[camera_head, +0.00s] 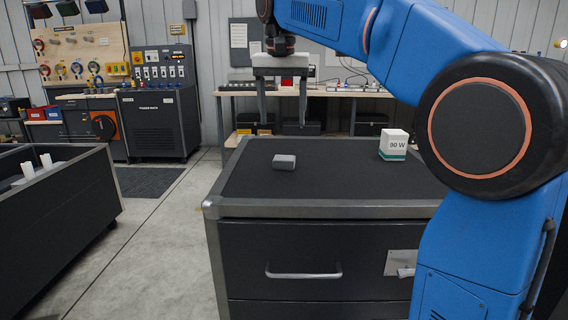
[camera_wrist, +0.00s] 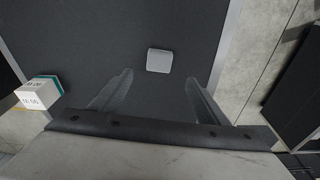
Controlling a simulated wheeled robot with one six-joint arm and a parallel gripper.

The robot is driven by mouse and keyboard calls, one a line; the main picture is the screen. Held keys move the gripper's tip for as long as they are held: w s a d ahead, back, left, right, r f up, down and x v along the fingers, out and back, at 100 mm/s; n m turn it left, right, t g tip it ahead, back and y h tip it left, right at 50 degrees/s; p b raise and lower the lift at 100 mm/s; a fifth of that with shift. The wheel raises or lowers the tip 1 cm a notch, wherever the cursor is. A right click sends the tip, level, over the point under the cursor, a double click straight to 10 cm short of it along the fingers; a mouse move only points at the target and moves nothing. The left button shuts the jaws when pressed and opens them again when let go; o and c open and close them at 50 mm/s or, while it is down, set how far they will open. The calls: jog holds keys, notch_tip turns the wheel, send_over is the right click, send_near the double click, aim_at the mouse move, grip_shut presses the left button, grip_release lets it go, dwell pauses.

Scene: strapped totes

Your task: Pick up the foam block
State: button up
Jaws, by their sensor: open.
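A small grey foam block (camera_head: 284,162) lies on the dark top of the drawer cabinet, left of the middle. It also shows in the wrist view (camera_wrist: 159,61), beyond my fingertips and roughly centred between them. My gripper (camera_head: 283,124) hangs above the cabinet top with its two fingers pointing down, apart and empty. In the wrist view the open fingers (camera_wrist: 160,76) reach toward the block without visibly touching it.
A dark open bin (camera_head: 75,205) stands at the left. A workbench (camera_head: 345,92) runs behind. Cabinet top around the block is clear.

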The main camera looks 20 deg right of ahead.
aim_at(284, 157)
jog(key=f, duration=0.4)
jog(key=w+f, duration=0.1)
jog(key=f, duration=0.2)
jog(key=d+f, duration=0.1)
jog(key=f, duration=0.3)
jog(key=shift+w+f, duration=0.3)
jog(key=c, duration=1.1)
